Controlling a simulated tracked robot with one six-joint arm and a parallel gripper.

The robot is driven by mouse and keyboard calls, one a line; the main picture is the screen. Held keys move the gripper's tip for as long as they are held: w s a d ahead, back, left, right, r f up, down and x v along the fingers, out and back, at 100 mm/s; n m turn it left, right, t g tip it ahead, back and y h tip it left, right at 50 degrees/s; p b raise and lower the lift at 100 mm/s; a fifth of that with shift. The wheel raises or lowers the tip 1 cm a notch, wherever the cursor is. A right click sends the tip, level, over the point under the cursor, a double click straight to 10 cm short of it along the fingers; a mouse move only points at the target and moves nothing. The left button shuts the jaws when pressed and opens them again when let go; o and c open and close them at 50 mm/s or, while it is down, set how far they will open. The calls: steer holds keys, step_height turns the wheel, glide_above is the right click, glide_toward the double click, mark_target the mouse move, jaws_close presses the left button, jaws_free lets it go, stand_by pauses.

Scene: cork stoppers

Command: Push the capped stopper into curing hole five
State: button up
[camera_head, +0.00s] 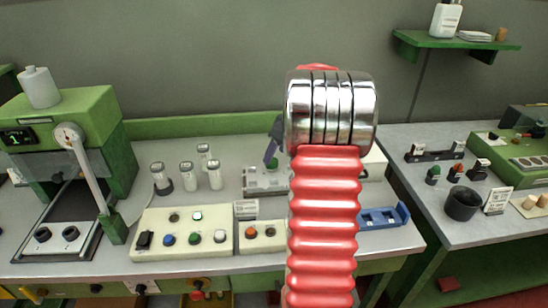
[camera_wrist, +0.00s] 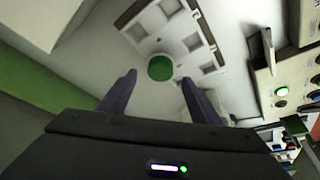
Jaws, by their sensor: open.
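A green-capped stopper (camera_wrist: 160,67) shows in the wrist view between and just beyond the fingertips of my gripper (camera_wrist: 158,79). The gripper is open, with a dark finger on either side and nothing held. The stopper sits at a pale block (camera_wrist: 190,28) with several squarish recesses or labels; how deep it sits and any hole number cannot be read. In the head view the green cap (camera_head: 271,163) shows on the pale block (camera_head: 256,184), with my gripper (camera_head: 272,148) just above it. My red arm hides the block's right side.
A cream panel with buttons (camera_head: 155,246) lies in front on the left. A blue tray (camera_head: 385,215) lies right of my arm. A dark cup (camera_head: 462,203) is on the right bench.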

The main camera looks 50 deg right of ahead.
steer(key=v, duration=0.9)
steer(key=shift+r, duration=0.35)
steer(key=shift+s, duration=0.25)
stand_by(0.3)
